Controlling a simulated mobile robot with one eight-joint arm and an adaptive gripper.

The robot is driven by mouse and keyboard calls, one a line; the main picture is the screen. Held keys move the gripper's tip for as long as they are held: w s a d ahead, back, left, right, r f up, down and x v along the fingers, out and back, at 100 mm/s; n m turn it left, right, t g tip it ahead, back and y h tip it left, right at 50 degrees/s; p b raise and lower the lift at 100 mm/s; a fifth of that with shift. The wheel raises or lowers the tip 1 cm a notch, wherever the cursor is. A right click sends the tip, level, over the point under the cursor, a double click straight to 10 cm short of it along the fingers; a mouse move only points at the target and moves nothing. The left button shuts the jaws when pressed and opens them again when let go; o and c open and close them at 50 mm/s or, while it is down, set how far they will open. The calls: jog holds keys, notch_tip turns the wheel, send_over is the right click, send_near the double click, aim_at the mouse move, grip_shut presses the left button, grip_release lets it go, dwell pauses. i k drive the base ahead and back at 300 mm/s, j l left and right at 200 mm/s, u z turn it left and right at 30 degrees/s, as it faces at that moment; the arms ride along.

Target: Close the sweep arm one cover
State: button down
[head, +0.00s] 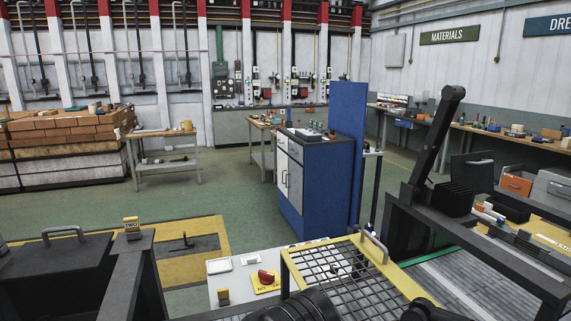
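No part is clearly labelled as the sweep arm one cover. A yellow-framed mesh panel (347,268) with a metal handle stands tilted at the bottom centre; I cannot tell whether it is that cover. A dark lid-like box (62,262) with a grey handle is at the lower left. Beside it, a yellow tag (132,228) reading "TWO" sits on a dark post. A black bar (438,135) rises at a slant from the dark frame on the right. Dark rounded parts at the bottom edge look like my arm; my gripper's fingers are not visible.
A white panel (222,266) with a red knob (266,277) lies left of the mesh. A dark machine frame (480,244) fills the right foreground. A blue cabinet (318,181) stands behind. Green floor (225,188) is open at the middle left.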

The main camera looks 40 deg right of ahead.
aim_at(476, 171)
jog(key=z, duration=2.3)
